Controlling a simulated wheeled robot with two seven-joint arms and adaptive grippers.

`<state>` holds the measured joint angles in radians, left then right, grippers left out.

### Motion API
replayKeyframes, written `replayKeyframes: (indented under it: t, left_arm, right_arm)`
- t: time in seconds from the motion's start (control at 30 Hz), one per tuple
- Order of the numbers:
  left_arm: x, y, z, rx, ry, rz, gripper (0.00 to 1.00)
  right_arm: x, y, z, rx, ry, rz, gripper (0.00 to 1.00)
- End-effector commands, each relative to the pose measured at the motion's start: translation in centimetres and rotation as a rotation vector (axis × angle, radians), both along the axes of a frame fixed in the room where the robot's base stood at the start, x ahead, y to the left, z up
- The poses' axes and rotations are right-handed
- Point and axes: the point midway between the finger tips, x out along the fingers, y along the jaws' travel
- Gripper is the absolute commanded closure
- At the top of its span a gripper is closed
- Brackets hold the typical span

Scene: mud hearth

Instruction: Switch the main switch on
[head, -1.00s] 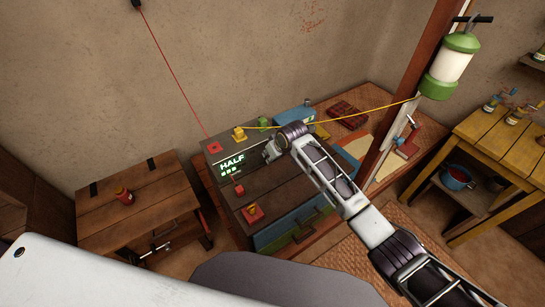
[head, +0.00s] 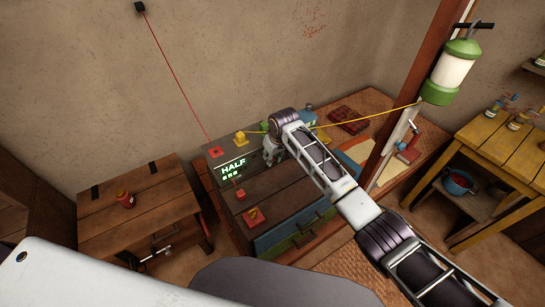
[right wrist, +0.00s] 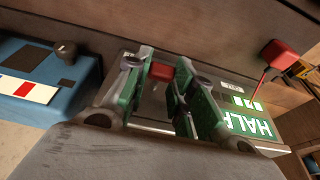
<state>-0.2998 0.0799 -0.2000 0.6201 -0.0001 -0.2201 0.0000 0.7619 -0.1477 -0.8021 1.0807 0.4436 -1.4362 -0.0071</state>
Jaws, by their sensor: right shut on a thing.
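My right gripper (head: 270,158) points down at the far edge of the wooden control cabinet, beside the lit green display reading HALF (head: 233,167). In the right wrist view its two green-padded fingers (right wrist: 163,85) stand either side of a red switch knob (right wrist: 161,72), with the jaws shut on it. The head view hides this knob behind the gripper. A small pale label (right wrist: 233,87) lies nearby, too blurred to read. My left gripper is not in view.
A blue box (right wrist: 45,80) stands beside the gripper. A wooden post with a green lantern (head: 453,70) rises at right.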

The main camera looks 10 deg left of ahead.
Motion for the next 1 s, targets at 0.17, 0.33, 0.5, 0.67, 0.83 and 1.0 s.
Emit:
replayKeyframes:
  t: [0.17,0.33,0.5,0.67,0.83,1.0]
  left_arm:
    - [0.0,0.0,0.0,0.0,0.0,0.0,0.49]
    - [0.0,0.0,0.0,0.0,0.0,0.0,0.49]
    - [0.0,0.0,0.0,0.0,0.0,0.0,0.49]
    - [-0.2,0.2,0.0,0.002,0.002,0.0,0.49]
    - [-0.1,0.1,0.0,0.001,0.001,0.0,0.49]
    - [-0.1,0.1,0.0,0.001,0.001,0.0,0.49]
  right_arm:
    - [0.0,0.0,0.1,0.001,-0.001,0.0,0.99]
    - [0.0,0.0,0.1,0.001,-0.001,0.0,0.54]
    - [0.0,0.0,0.0,0.001,-0.001,0.0,0.54]
    - [0.0,0.0,0.0,0.001,-0.001,0.0,0.54]
    - [-0.1,-0.1,0.4,0.001,-0.001,0.0,0.54]
    - [-0.2,-0.3,1.4,0.002,-0.002,-0.001,0.54]
